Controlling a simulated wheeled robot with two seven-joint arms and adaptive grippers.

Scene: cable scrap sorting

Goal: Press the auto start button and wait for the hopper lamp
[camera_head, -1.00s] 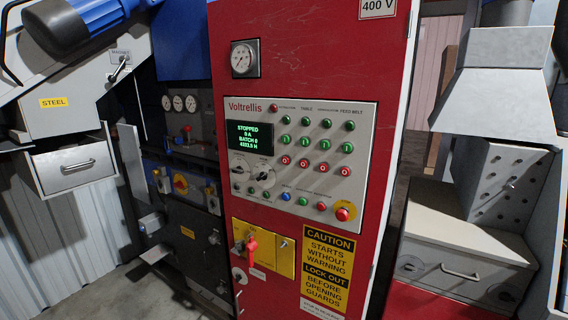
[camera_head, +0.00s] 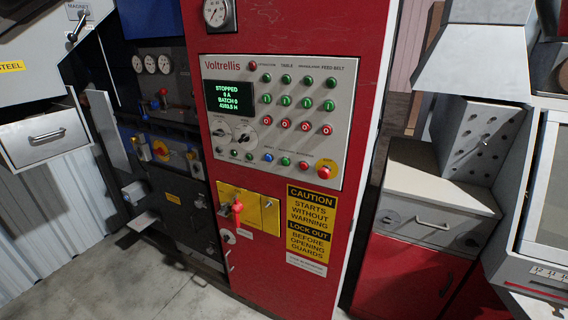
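A light grey control panel (camera_head: 346,90) marked Voltrellis is set in a tall red cabinet (camera_head: 290,20). Its green display (camera_head: 231,98) reads STOPPED, 0 A, BATCH 0. Rows of green and red buttons fill the right part. Along the bottom row are a blue button (camera_head: 268,157), a green button (camera_head: 285,161) and small red ones. Their labels are too small to read, so I cannot tell which is auto start. A red mushroom button (camera_head: 324,172) sits on yellow at the lower right. I cannot identify a hopper lamp. Neither gripper is in view.
A red-handled switch (camera_head: 237,208) is on a yellow plate below the panel. A caution sign (camera_head: 309,220) is beside it. Grey drawer units stand left (camera_head: 45,138) and right (camera_head: 437,203). Concrete floor (camera_head: 130,285) shows clear in front at left.

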